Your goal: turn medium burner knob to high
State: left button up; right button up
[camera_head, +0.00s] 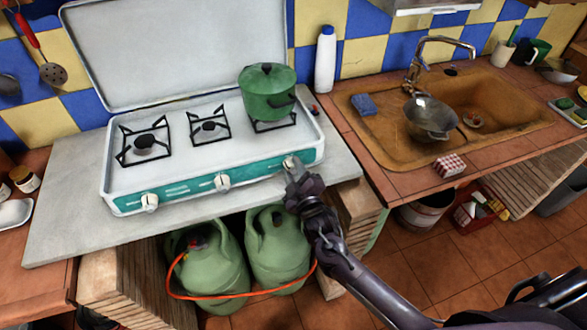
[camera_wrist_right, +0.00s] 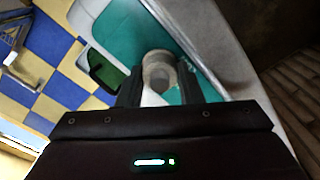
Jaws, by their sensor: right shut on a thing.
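The white stove (camera_head: 190,175) has a teal front panel with three pale knobs: a left knob (camera_head: 150,202), a middle knob (camera_head: 222,182) and a right-hand knob (camera_head: 290,162). My right gripper (camera_head: 292,173) reaches the right-hand knob from the front. In the right wrist view, its two dark fingers (camera_wrist_right: 160,92) stand on either side of the round pale knob (camera_wrist_right: 158,68) and are shut on it. The fingers partly hide the knob, and its dial marks cannot be read. My left gripper is not in view.
A green lidded pot (camera_head: 267,95) stands on the right burner; the left burner (camera_head: 144,141) and middle burner (camera_head: 209,126) are bare. Green gas bottles (camera_head: 278,250) with an orange hose stand below the counter. A white bottle (camera_head: 325,60) and sink (camera_head: 500,110) are to the right.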

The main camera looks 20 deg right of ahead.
jog(key=n, duration=0.3)
jog(key=shift+n+p, duration=0.3)
jog(key=shift+f+n+p, duration=0.1)
jog(key=shift+n+p, duration=0.25)
jog(key=shift+n, duration=1.45)
jog(key=o, duration=1)
jog(key=shift+s, duration=0.1)
